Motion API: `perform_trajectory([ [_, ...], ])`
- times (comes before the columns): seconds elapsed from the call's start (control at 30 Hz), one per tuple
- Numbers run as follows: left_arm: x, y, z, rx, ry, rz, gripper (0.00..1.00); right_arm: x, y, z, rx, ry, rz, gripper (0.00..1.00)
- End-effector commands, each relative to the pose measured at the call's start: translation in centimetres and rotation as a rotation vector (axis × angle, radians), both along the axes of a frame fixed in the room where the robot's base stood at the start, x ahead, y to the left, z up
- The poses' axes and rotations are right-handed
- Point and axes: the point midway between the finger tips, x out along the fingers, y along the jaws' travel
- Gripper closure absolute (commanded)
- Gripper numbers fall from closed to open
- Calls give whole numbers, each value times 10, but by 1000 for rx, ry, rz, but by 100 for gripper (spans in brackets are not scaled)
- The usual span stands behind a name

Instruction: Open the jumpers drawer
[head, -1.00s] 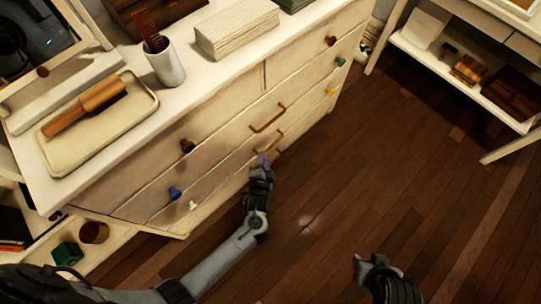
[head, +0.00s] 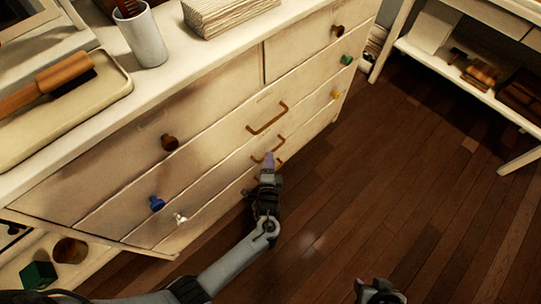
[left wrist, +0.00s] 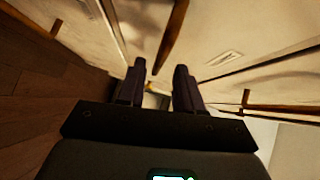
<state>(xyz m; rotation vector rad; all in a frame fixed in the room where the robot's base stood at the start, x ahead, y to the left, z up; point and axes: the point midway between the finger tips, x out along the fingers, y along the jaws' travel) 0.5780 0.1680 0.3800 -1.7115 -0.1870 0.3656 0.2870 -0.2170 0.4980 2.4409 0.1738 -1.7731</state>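A pale chest of drawers (head: 225,105) has bronze bar handles stacked down its middle. The upper handle (head: 267,118) is clear of my arm. The middle handle (head: 258,160) is partly hidden by my left gripper (head: 269,158), and a lower one is mostly hidden. In the left wrist view, my left gripper (left wrist: 160,78) is open, with a handle (left wrist: 173,38) ahead, its near end in line with the gap between the fingers. I cannot tell whether they touch. A small label (left wrist: 224,60) is unreadable. My right gripper (head: 378,289) is low in the head view, away from the drawers.
Coloured knobs, such as a blue one (head: 156,203) and a yellow one (head: 336,95), stick out from the drawer fronts. A cup (head: 140,38) and a tray (head: 120,82) with a brush stand on top. The wooden floor (head: 400,190) is clear. A white shelf unit (head: 450,65) stands at right.

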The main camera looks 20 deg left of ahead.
Motion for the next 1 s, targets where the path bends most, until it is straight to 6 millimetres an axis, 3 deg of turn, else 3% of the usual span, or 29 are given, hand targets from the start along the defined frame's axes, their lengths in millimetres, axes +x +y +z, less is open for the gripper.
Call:
perform_trajectory([
  [0.03, 8, 3, -5, 1, -2, 0, 65, 0, 0, -9, 0, 0, 0, 57],
  [0.3, 35, 13, -7, 0, 0, 0, 65, 0, -2, -24, -7, 1, 4, 57],
  [0.73, 41, 15, -7, -1, 2, 0, 65, 0, -2, -26, -10, 2, 5, 57],
  [0.97, 41, 15, -7, -1, 2, 0, 100, 0, -1, -26, -6, 1, 3, 57],
  [1.0, 41, 15, -7, -1, 2, 0, 100, 0, -1, -26, -5, 1, 3, 57],
])
